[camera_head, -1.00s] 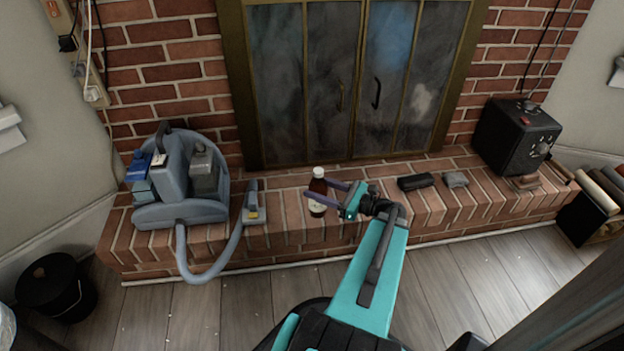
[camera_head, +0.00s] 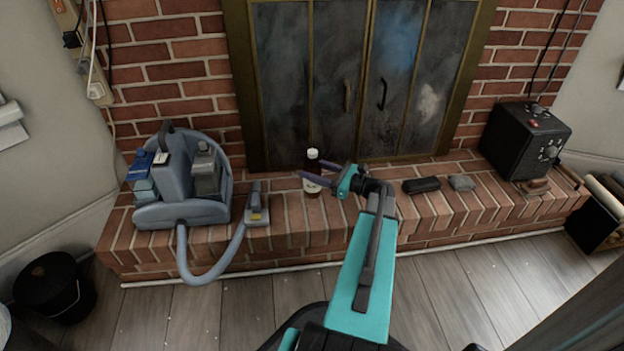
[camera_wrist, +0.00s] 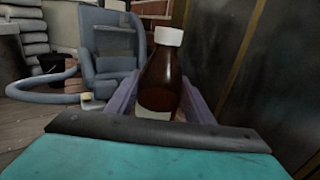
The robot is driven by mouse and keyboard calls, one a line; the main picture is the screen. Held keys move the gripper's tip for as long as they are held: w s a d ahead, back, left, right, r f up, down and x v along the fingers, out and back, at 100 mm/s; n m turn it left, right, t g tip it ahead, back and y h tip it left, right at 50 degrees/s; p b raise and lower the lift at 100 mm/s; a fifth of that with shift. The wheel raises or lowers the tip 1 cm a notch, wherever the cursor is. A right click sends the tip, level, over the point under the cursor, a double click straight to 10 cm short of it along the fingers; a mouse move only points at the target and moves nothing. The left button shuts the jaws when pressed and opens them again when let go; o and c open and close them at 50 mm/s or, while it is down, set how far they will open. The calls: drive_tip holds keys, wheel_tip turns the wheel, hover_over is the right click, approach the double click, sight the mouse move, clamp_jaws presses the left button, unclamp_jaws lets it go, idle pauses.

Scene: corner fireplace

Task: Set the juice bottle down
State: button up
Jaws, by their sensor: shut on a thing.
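The juice bottle (camera_head: 312,174) is brown with a white cap and a pale label. It is upright at the brick hearth (camera_head: 283,222), in front of the fireplace doors. I cannot tell whether its base touches the bricks. My gripper (camera_head: 309,181) reaches it from the right and is shut on it. In the wrist view the bottle (camera_wrist: 162,80) stands between the two purple fingers (camera_wrist: 160,103). Its lower part is hidden there by my gripper's body.
A blue-grey cleaning machine (camera_head: 183,190) with a hose stands on the hearth to the left. A dark case (camera_head: 421,185) and a small grey item (camera_head: 461,183) lie to the right, with a black box (camera_head: 524,140) farther right. Fireplace doors (camera_head: 345,85) rise close behind the bottle.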

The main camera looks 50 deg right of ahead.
drive_tip(key=shift+f+b, duration=0.95)
drive_tip(key=shift+f, duration=0.75)
drive_tip(key=shift+f, duration=0.1)
drive_tip(key=o, duration=1.5)
drive_tip(key=p+v, duration=0.3)
drive_tip(key=v, duration=0.9)
drive_tip(key=shift+s, duration=0.1)
